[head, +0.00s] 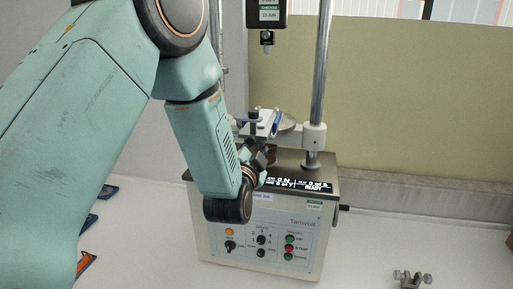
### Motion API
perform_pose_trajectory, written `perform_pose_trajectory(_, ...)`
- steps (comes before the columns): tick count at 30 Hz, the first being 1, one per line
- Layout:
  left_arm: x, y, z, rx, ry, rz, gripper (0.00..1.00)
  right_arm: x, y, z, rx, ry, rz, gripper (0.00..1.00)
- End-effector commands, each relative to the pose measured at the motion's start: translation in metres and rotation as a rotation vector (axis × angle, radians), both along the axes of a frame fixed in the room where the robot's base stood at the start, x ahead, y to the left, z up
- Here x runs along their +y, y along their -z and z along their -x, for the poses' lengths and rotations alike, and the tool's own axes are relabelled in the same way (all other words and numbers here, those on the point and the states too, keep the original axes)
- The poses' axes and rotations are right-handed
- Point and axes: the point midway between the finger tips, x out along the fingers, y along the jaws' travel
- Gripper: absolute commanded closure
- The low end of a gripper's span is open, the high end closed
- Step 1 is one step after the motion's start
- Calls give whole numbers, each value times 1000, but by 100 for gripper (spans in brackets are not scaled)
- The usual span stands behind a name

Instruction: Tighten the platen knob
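A hardness tester (305,226) labelled Tamvolt stands on the pale bench. Its platen area (285,122) sits above the base between the columns, with a small dark upright part (253,116) on it that may be the platen knob; I cannot tell for sure. My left arm comes in from the left, and its teal wrist covers the left front of the tester. My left gripper (263,156) is small and dark beyond the wrist, just below the platen area. Its fingers are mostly hidden, so I cannot see whether it touches anything. My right gripper is not in view.
The tester's dark upper head (266,14) hangs above the platen, beside a steel column (321,75). A small metal fixture (412,279) lies on the bench at the lower right. Blue and orange items (87,263) lie at the left, partly behind my arm. The bench right of the tester is mostly clear.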

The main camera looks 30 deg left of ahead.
Motion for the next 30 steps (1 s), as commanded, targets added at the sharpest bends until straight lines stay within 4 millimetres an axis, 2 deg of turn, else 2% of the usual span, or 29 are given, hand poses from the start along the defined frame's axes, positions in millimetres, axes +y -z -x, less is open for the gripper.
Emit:
perform_pose_trajectory(1,0,0,0,0,0,0,66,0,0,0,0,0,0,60)
perform_pose_trajectory(5,0,0,0,-1,-1,1,55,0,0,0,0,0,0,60)
perform_pose_trajectory(22,0,-3,1,-8,-2,0,55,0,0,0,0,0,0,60)
perform_pose_trajectory(26,-3,-2,12,-5,0,0,55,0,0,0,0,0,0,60)
perform_pose_trajectory(30,-9,-2,32,-3,1,-2,55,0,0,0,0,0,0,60)
